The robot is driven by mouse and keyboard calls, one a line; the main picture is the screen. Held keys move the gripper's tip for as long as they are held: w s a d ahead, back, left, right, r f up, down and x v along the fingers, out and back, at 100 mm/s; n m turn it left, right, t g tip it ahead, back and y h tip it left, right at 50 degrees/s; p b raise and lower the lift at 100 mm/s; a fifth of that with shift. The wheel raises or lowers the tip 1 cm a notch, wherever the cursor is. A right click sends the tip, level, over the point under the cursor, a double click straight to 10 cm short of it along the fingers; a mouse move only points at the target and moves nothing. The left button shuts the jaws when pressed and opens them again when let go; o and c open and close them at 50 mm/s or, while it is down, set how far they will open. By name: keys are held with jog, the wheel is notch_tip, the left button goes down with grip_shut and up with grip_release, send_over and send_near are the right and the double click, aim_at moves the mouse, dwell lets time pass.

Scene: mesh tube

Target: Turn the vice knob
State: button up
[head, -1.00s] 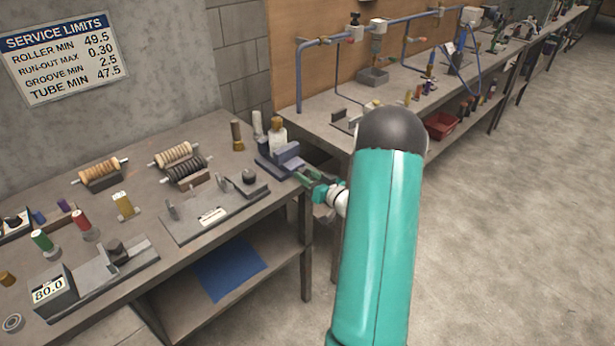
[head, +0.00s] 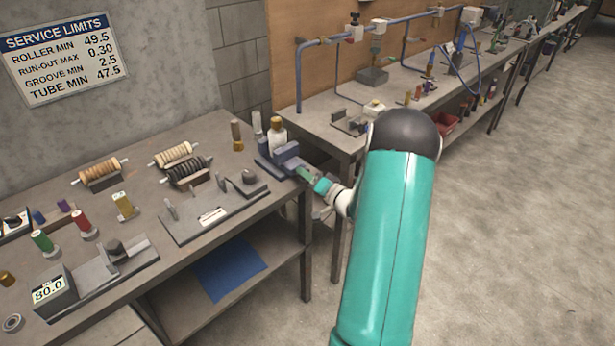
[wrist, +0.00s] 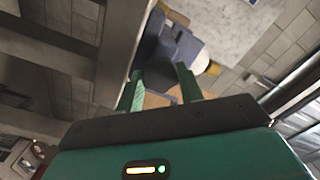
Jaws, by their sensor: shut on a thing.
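The blue-grey vice (head: 284,158) is fixed at the right end of the near bench. In the wrist view it shows (wrist: 183,50) just beyond my fingers. My gripper (head: 305,173) reaches in from the right, level with the vice's near right side. In the wrist view, my gripper's two green fingers (wrist: 158,78) stand on either side of a dark part, the vice knob (wrist: 156,76), and are shut on it. In the head view the knob is hidden by my fingers, and its turn angle cannot be told.
A white bottle with a brown cap (head: 278,132) stands right behind the vice. Grooved rollers (head: 185,168) and a metal fixture plate (head: 212,212) lie to its left. A second bench (head: 335,115) stands behind my arm. The floor (head: 510,220) at right is clear.

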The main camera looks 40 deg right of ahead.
jog(key=shift+s, duration=0.1)
dwell(0.3)
jog(key=o, duration=1)
jog(key=shift+f, duration=0.1)
